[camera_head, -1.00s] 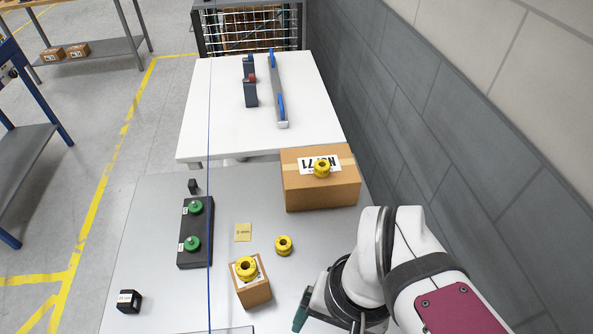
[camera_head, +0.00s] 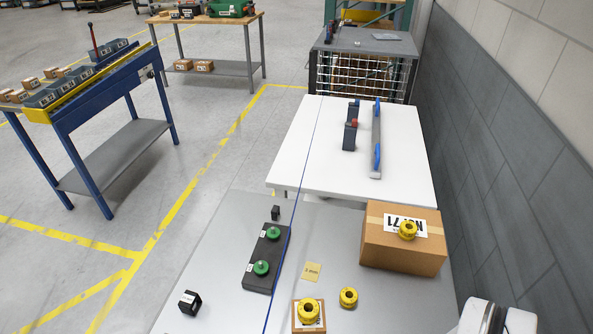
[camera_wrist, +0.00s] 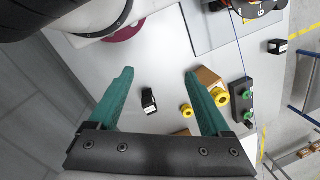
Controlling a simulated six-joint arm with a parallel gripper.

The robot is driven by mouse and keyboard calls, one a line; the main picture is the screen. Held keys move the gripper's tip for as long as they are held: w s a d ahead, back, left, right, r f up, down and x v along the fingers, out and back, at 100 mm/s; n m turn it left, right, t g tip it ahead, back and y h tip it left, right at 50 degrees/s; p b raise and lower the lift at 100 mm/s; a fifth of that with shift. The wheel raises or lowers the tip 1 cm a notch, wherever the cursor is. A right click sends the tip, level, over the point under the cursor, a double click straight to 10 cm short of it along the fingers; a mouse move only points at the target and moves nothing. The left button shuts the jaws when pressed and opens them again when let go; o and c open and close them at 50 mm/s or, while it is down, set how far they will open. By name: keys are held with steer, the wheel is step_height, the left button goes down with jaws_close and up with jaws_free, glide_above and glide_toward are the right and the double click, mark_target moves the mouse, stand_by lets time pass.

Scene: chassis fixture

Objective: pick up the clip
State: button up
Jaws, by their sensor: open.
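My gripper (camera_wrist: 160,75) is open and empty in the wrist view, its two green fingers wide apart. A small black part with a white label (camera_wrist: 148,101) lies on the grey table, seen between the fingers and nearer the left one. I cannot tell for sure whether it is the clip; it does not show in the head view. My gripper is outside the head view. Another labelled black block (camera_head: 190,302) stands at the table's left, also at the upper right of the wrist view (camera_wrist: 277,46). A smaller dark piece (camera_head: 276,213) stands behind the black fixture.
The black fixture (camera_head: 256,284) carries two green knobs. Yellow knobs sit on the large carton (camera_head: 375,257), on the small carton (camera_wrist: 208,76) and on the table (camera_head: 348,298). A yellow card (camera_head: 312,272) lies flat. A grey wall (camera_head: 500,150) stands at the right.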

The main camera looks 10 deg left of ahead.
steer(key=shift+c, duration=0.4)
steer(key=w+a+m+y, duration=0.4)
steer(key=w+a, duration=0.2)
steer(key=w, duration=0.5)
steer(key=w+a+m+y, duration=0.4)
steer(key=w+a, duration=0.2)
steer(key=w, duration=0.6)
steer(key=m+t+y, duration=0.2)
steer(key=m+t, duration=0.4)
steer(key=m, duration=0.4)
glide_toward(277, 209)
steer(key=x, duration=0.8)
steer(key=shift+a+f, duration=0.1)
steer(key=shift+a, duration=0.05)
jaws_close()
